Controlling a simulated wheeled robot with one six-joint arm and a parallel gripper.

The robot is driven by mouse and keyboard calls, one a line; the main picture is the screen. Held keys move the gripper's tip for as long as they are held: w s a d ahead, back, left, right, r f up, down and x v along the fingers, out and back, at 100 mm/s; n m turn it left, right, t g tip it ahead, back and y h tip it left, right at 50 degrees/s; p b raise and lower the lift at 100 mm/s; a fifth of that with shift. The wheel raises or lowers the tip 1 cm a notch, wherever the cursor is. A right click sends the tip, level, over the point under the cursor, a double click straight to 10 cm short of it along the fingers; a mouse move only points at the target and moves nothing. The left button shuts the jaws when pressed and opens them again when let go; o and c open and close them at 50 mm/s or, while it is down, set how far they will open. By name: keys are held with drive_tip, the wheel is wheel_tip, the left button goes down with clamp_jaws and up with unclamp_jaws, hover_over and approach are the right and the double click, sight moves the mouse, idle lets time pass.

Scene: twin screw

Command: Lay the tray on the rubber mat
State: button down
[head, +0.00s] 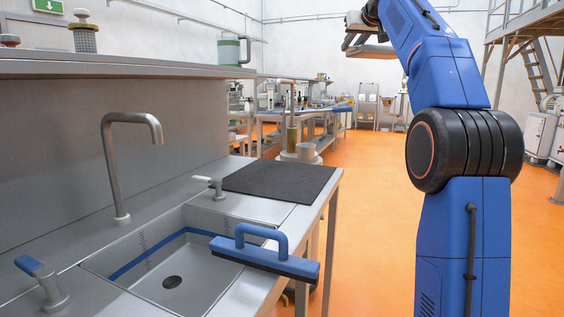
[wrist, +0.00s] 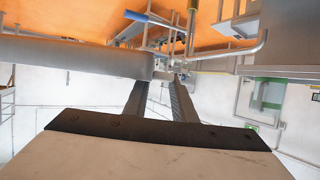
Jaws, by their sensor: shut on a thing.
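The black rubber mat (head: 280,179) lies flat and bare on the steel counter, right of the sink. My gripper (head: 350,38) is raised high at the top of the head view, far above the counter and to the right of the mat. It is shut on the tray (head: 374,52), seen nearly edge-on and partly hidden by my blue arm. In the wrist view, my two dark fingers (wrist: 164,84) reach to a grey rounded edge, apparently the tray's (wrist: 75,54). The tray's full surface is not visible.
A sink (head: 170,280) with a tall tap (head: 130,160) is left of the mat. A small valve (head: 213,187) stands by its left edge. A blue-handled squeegee (head: 265,258) lies across the sink's front right. A shelf (head: 120,66) overhangs the counter's back.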

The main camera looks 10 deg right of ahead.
drive_tip(key=w+a+f+n+y, duration=0.1)
drive_tip(key=a+f+n+y, duration=0.35)
drive_tip(key=a+f, duration=0.35)
drive_tip(key=n+g+y, duration=0.6)
drive_tip(key=n+y, duration=0.1)
drive_tip(key=y, duration=0.1)
hover_over(287, 190)
drive_tip(key=shift+h, duration=0.25)
wheel_tip(287, 190, down, 30)
drive_tip(key=shift+w+d+f, duration=0.1)
drive_tip(key=shift+f, duration=0.05)
drive_tip(key=shift+t, duration=0.3)
drive_tip(key=shift+f, duration=2.3)
drive_tip(key=shift+f, duration=0.1)
drive_tip(key=c, duration=1.5)
unclamp_jaws()
drive_tip(key=shift+o, duration=0.2)
